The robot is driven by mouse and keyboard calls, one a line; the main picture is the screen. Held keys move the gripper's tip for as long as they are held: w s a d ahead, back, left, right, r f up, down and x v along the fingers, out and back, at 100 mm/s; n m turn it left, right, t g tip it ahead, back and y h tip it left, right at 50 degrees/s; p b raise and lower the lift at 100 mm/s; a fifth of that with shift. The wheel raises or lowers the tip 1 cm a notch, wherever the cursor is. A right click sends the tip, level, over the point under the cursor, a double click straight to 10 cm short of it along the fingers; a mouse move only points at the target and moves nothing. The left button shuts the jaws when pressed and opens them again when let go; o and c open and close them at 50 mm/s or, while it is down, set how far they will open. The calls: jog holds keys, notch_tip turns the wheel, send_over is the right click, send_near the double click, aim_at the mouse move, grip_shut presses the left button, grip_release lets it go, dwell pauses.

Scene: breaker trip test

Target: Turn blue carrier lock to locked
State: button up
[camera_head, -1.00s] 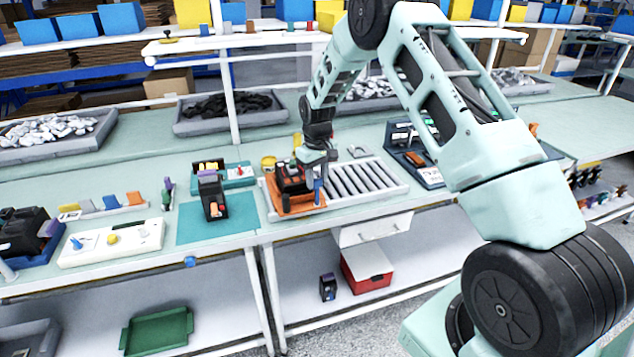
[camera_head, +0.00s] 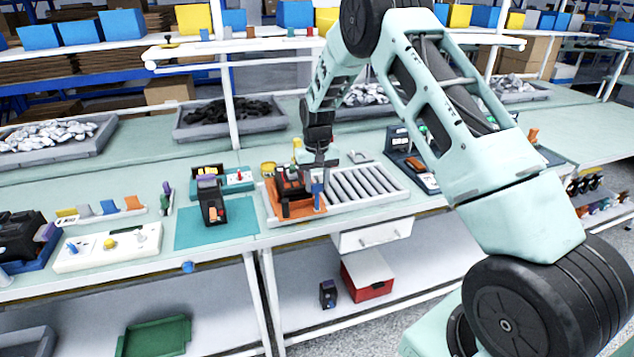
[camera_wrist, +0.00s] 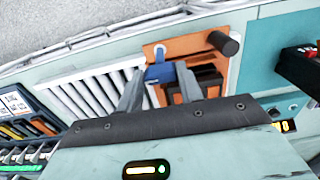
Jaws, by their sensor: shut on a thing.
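The orange carrier (camera_head: 275,210) sits on the workbench at the left end of a roller track, with a black device (camera_head: 291,186) in it. The blue carrier lock (camera_head: 318,196) stands at the carrier's front right corner. In the wrist view the blue lock (camera_wrist: 158,73) shows between my two fingers, at the edge of the orange carrier (camera_wrist: 190,47). My gripper (camera_head: 319,178) points down from above and is shut on the blue lock; its fingertips also show in the wrist view (camera_wrist: 160,82). The lock's exact angle is hard to tell.
The roller track (camera_head: 365,183) lies right of the carrier. A teal mat (camera_head: 240,222) with a black device (camera_head: 212,200) lies to the left. A blue-grey holder (camera_head: 410,160) stands at the right. The bench's front edge is close to the carrier.

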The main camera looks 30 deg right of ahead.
jog(key=o, duration=1)
notch_tip(320, 180, up, 18)
jog(key=b, duration=0.3)
jog(key=shift+f+b, duration=0.25)
jog(key=shift+b, duration=0.05)
